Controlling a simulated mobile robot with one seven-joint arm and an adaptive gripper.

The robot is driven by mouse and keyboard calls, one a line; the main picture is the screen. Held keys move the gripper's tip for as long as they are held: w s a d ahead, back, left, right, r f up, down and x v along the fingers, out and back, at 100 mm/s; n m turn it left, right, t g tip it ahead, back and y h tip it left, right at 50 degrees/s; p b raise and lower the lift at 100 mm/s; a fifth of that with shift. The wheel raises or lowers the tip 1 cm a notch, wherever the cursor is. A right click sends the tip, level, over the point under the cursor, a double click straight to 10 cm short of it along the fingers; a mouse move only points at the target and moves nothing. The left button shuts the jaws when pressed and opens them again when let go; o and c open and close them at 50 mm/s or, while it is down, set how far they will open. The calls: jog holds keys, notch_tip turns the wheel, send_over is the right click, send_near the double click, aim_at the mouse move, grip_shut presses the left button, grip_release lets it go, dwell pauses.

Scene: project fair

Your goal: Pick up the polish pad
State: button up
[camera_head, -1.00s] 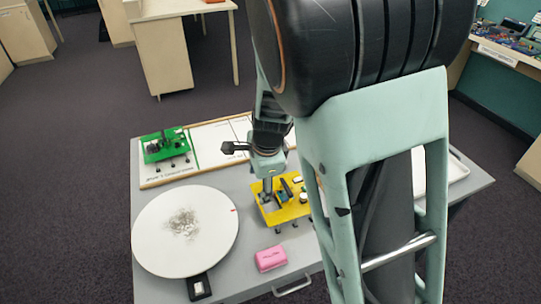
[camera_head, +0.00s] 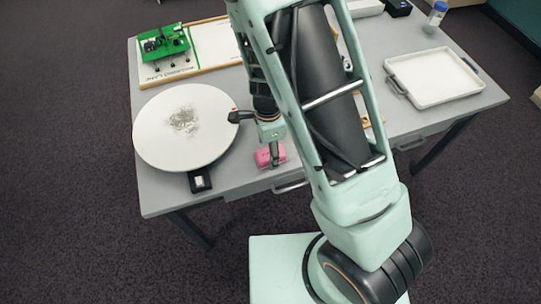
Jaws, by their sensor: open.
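The pink polish pad (camera_head: 263,158) lies on the grey table near its front edge, just right of the white round plate. My gripper (camera_head: 274,160) points down directly over the pad and hides part of it. It is open. I cannot tell whether the fingers touch the pad or stand around it.
The white round plate (camera_head: 160,150) with grey shavings is at the left. A green circuit board (camera_head: 163,43) sits on a white board behind it. A white tray (camera_head: 435,75) is at the right. A bottle (camera_head: 434,17) stands at the back right. My arm hides the table's middle.

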notch_tip(320, 180, down, 2)
jog(key=shift+f, duration=0.1)
jog(key=c, duration=1.2)
jog(key=shift+c, duration=0.2)
